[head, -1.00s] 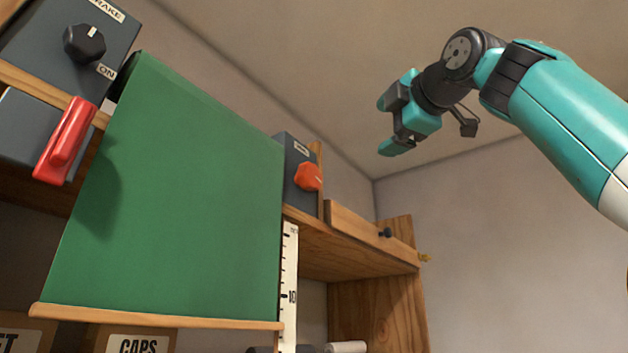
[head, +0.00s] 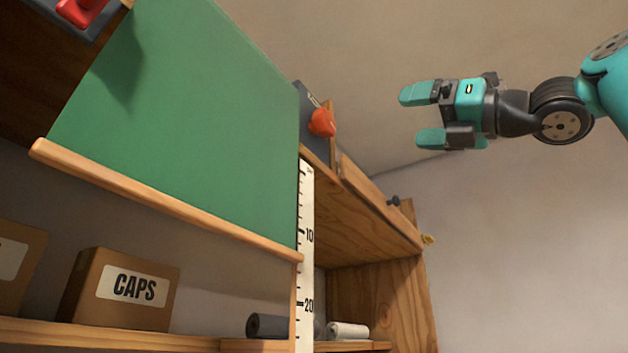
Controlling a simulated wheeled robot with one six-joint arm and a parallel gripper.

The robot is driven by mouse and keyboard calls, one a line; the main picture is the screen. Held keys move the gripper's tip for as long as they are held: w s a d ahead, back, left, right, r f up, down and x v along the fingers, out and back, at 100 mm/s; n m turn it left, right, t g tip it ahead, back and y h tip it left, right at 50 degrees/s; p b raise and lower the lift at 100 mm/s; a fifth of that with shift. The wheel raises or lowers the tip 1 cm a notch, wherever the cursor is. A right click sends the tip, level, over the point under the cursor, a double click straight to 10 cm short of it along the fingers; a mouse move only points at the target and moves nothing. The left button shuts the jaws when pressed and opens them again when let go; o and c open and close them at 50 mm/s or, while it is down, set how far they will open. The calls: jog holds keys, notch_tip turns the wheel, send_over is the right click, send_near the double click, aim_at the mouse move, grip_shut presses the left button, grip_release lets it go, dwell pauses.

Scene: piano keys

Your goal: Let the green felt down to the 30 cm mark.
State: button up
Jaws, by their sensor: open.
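The green felt (head: 190,120) hangs as a flat sheet at the left, with a wooden bar (head: 150,192) along its lower edge. A white scale (head: 306,270) stands upright beside the bar's right end, with marks 10 and 20 readable. The bar's right end is a little below the 10 mark. A red handle (head: 78,10) shows partly at the top left edge. My gripper (head: 425,117) is open and empty, in the air at the upper right, pointing left and apart from everything.
An orange-red knob (head: 321,122) sits on a dark box right of the felt. A wooden shelf board (head: 365,205) with a dark peg runs below it. The space around my gripper is clear.

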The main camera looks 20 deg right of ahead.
aim_at(330, 123)
jog(key=shift+g+y, duration=0.3)
jog(key=p+x, duration=0.7)
jog(key=x, duration=1)
jog(key=shift+s+a+r+p, duration=0.15)
jog(key=shift+a+p, duration=0.05)
jog(key=shift+p, duration=0.2)
jog(key=shift+w+a, duration=0.2)
jog(key=shift+w, duration=0.2)
jog(key=c, duration=0.9)
